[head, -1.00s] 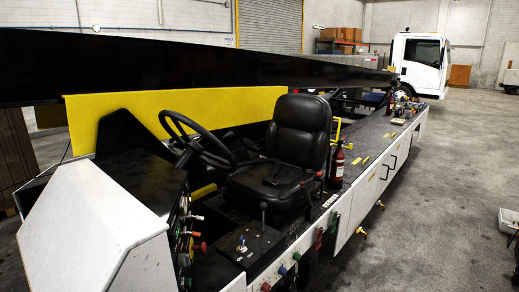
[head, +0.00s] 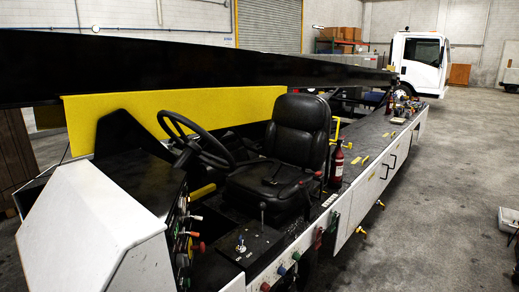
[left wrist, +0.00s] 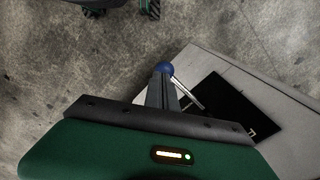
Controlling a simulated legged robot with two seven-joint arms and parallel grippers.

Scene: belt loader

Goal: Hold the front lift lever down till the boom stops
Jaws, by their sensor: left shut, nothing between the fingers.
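In the left wrist view my left gripper (left wrist: 160,92) is shut with nothing between its fingers. A blue ball knob (left wrist: 165,68) on a slanted silver lever rod (left wrist: 188,91) sits right at the fingertips. I cannot tell whether the fingers touch it. In the head view, several coloured knobs line the loader's near side, including a blue one (head: 282,270) and a green one (head: 296,256). I cannot tell for sure which is the front lift lever. The long black boom (head: 190,70) runs across behind the seat. Neither gripper shows clearly in the head view.
The black seat (head: 299,140) and steering wheel (head: 195,140) stand beside the white front housing (head: 85,220). A red fire extinguisher (head: 337,165) stands on the deck. A white truck (head: 420,62) is parked at the back. Concrete floor (head: 440,190) on the right is mostly clear.

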